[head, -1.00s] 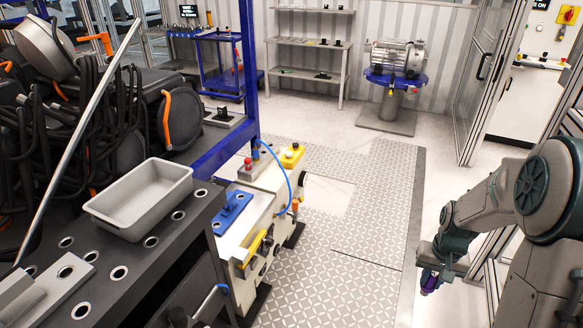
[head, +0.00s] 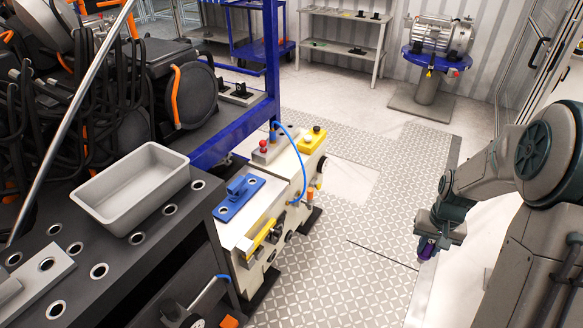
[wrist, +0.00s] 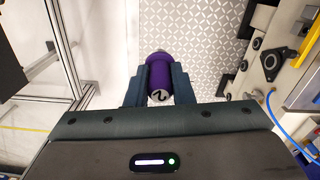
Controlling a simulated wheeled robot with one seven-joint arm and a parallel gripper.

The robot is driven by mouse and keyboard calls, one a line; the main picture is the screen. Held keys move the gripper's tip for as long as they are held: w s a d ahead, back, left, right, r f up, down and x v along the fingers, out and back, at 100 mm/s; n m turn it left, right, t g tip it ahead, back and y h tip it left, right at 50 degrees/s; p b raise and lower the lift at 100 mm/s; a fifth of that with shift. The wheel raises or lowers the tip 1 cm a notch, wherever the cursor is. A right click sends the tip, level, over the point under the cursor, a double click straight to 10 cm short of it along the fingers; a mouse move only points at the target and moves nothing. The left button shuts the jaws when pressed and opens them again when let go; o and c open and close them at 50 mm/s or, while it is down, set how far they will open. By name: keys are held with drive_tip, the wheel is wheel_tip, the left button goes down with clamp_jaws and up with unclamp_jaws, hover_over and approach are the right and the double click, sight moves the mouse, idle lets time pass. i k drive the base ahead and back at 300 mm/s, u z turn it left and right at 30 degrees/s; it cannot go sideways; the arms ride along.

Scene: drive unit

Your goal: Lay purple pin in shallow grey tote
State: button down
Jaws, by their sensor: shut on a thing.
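The purple pin (wrist: 159,66) is held between the two fingers of my gripper (wrist: 160,88) in the wrist view, with its pale marked end facing the camera. In the head view my gripper (head: 428,247) hangs at the right above the floor, with a bit of the purple pin (head: 425,252) showing under it. The shallow grey tote (head: 133,191) stands on the dark perforated bench at the left. It is open at the top and looks empty. My gripper is far to the right of the tote.
The dark bench (head: 100,245) has several ringed holes and a grey block (head: 35,285) near the tote. A cream machine with a blue plate (head: 238,197) and a blue hose stands between bench and gripper. Black cables hang behind the tote. The patterned floor (head: 340,270) is clear.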

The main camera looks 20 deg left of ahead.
sight(125, 206)
drive_tip(key=u, duration=1.4)
